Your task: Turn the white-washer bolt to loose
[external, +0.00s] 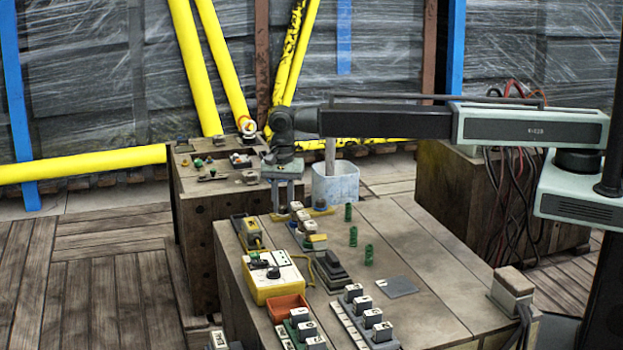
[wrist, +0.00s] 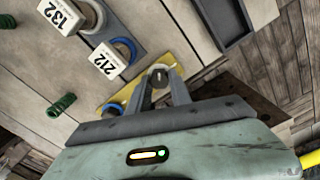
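My gripper (external: 288,208) points down over the far end of the wooden bench in the external view. Its fingers (wrist: 161,82) show in the wrist view, apart, one on each side of a dark bolt (wrist: 160,79). A pale, whitish washer ring (wrist: 158,68) shows around the bolt, between the fingertips. A yellow plate (wrist: 116,104) lies beneath; it also shows in the external view (external: 320,212). I cannot tell whether the fingers touch the bolt. The bolt's lower part and its angle are hidden by the fingers.
Beside the bolt are a blue ring (wrist: 127,47) with tag 212 (wrist: 107,61) and another ring with tag 132 (wrist: 60,17). Green springs (external: 353,236), a yellow box (external: 272,283) and an orange bin (external: 288,307) stand on the bench (external: 420,280). A pale bucket (external: 336,184) is behind.

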